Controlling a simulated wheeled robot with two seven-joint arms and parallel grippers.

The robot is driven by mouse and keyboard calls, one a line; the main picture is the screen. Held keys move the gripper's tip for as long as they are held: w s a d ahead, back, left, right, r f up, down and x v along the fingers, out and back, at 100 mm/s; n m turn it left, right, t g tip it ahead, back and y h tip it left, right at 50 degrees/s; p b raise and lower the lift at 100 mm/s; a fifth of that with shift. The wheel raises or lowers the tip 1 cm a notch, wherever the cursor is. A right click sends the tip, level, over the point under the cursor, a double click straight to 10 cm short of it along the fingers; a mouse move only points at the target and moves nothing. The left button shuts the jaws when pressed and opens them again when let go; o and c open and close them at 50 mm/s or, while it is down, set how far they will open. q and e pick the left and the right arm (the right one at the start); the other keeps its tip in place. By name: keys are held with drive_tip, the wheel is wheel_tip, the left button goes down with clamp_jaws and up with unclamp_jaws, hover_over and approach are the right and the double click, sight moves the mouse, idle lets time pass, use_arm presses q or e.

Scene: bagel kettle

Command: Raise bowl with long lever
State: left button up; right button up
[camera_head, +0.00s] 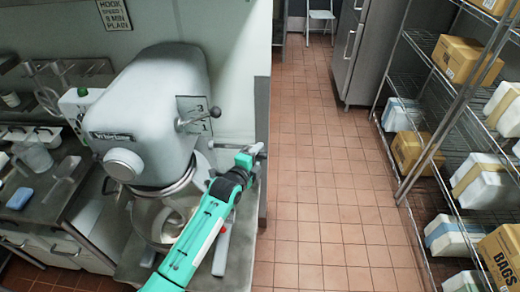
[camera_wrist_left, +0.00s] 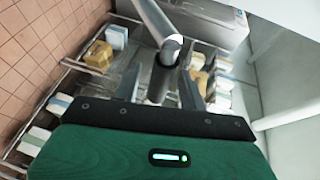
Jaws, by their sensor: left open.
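The grey stand mixer (camera_head: 150,110) stands on the counter at left in the head view. Its steel bowl (camera_head: 152,215) sits under the mixer head, partly hidden by my teal left arm. The long lever (camera_head: 226,147) is a grey metal rod at the mixer's right side, near my left gripper (camera_head: 250,158). In the left wrist view the lever (camera_wrist_left: 158,22) comes down from the top and reaches between the fingers of my left gripper (camera_wrist_left: 161,92). The fingers are open, one on each side of the rod; I cannot tell whether they touch it. My right gripper does not show.
A shorter lever with a dark knob (camera_head: 184,123) juts from the mixer head. A wire shelf (camera_head: 412,180) with boxes stands at right. The tiled floor (camera_head: 315,180) between is clear. A wall end (camera_head: 262,110) is close behind my left gripper.

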use_arm(q)
drive_tip(key=shift+x, duration=1.05)
clamp_jaws()
drive_tip(key=shift+s+f, duration=0.1)
drive_tip(key=shift+f, duration=0.05)
